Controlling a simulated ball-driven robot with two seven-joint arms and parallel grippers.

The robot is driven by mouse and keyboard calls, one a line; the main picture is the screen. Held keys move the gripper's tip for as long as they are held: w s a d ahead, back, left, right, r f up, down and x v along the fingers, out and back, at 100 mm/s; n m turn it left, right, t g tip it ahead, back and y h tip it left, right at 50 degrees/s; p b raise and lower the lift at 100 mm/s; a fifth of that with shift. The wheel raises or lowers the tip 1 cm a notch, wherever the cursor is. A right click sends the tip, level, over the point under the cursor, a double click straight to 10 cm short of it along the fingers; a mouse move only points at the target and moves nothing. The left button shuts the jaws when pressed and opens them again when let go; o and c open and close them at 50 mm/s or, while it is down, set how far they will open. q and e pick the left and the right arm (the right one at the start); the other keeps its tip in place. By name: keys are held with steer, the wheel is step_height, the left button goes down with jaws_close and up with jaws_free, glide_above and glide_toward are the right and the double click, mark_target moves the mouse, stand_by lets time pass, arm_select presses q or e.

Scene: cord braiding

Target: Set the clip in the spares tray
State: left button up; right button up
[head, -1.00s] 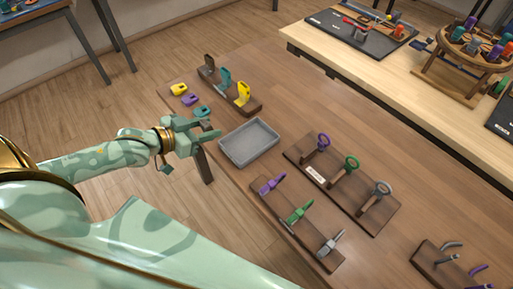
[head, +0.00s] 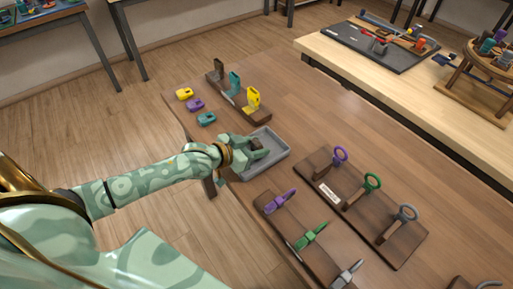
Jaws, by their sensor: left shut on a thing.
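The spares tray is a shallow grey rectangular tray (head: 276,166) on the wooden table, near its left edge. My left gripper (head: 257,148) is over the tray's far left part. It is shut on a small dark brown thing, seemingly the clip (head: 255,143), which shows only partly between the fingers. I cannot tell whether the clip touches the tray floor. My right gripper is not in view.
Yellow, purple and teal clips (head: 206,118) lie loose beyond the tray. A wooden rack (head: 226,94) with brown, teal and yellow pieces stands behind it. Racks of purple, green and grey tools (head: 370,228) stand to the right and in front.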

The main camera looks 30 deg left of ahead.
arm_select(q)
steer(key=shift+r, duration=0.1)
steer(key=o, duration=0.9)
steer(key=shift+s+a+r, duration=0.15)
steer(key=shift+s, duration=0.1)
steer(key=p+v, duration=0.4)
steer(key=v, duration=0.6)
steer(key=shift+s, duration=0.15)
steer(key=shift+s+a+r+p, duration=0.2)
steer(key=shift+s+p, duration=0.1)
steer(key=shift+s, duration=0.25)
